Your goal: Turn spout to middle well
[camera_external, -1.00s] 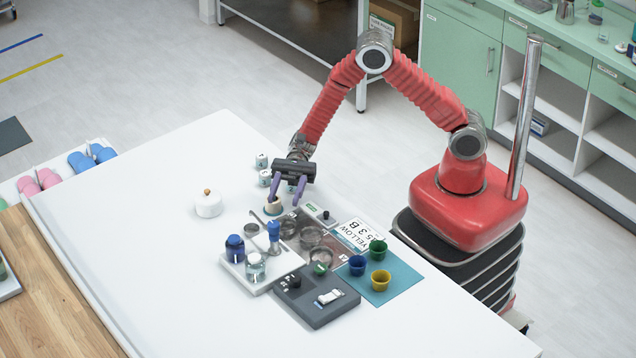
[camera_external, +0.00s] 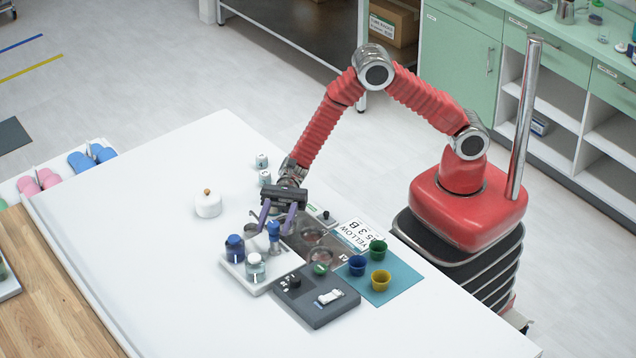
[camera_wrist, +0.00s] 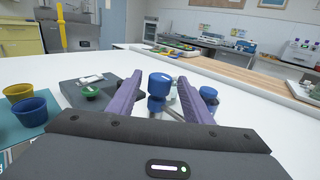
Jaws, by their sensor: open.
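A blue-topped post (camera_external: 274,229) stands on a white base (camera_external: 258,287) in the external view. In the wrist view, its blue knob (camera_wrist: 160,83) is between my two purple fingers. A thin grey spout arm (camera_wrist: 174,115) shows below the knob; which well it points at cannot be told. My gripper (camera_external: 276,225) is open, with its fingers on either side of the post's top; contact is not clear. My gripper hides part of the wells and spout.
A bottle with a blue cap (camera_external: 235,247) and a clear jar (camera_external: 256,267) stand close to the post. A dark grey box (camera_external: 322,311) is in front. Blue, yellow and green cups stand on a teal mat (camera_external: 399,287). The table's left side is mostly clear.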

